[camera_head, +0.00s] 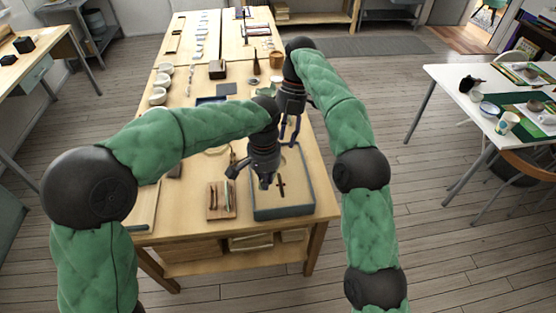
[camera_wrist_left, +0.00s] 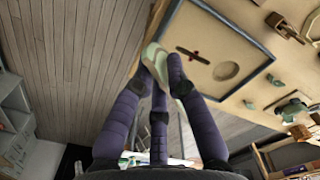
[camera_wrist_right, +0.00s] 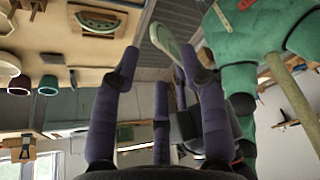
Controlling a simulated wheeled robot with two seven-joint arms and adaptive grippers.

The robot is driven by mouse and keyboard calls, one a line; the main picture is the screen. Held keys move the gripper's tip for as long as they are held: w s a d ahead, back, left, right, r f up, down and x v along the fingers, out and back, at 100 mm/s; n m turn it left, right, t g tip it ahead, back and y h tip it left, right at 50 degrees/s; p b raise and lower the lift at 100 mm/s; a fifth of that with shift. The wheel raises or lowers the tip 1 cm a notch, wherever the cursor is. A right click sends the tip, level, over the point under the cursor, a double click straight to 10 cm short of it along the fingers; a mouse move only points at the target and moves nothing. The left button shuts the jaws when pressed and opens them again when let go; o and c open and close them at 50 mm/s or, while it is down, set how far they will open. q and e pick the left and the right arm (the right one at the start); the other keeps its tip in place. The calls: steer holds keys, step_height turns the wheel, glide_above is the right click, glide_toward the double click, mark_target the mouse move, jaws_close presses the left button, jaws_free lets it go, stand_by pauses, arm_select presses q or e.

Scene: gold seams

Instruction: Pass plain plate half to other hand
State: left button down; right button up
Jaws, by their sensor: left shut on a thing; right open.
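The plain plate half, pale green-white, shows in the left wrist view (camera_wrist_left: 154,58) at the tips of my left gripper (camera_wrist_left: 166,72), which is shut on it. It also shows in the right wrist view (camera_wrist_right: 172,45), tilted, with its end near the right-hand fingers of my right gripper (camera_wrist_right: 158,62). My right gripper is open, its fingers spread around empty space. I cannot tell whether they touch the plate half. In the head view, my left gripper (camera_head: 258,180) is over the tray and my right gripper (camera_head: 290,138) is just beyond it. The plate half is not clear there.
A grey-rimmed sand tray (camera_head: 284,212) sits at the table's near right corner, with a red and dark cross-shaped thing in it. A small board with sticks (camera_head: 221,200) lies to its left. Bowls (camera_head: 158,96) line the table's left edge. A green half-round piece (camera_wrist_right: 97,23) lies farther off.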

mark_target(275, 175)
steer(key=shift+x, duration=5.45)
jaws_close()
arm_select(q)
steer(key=c, duration=1.2)
jaws_free()
steer(key=shift+o, duration=0.2)
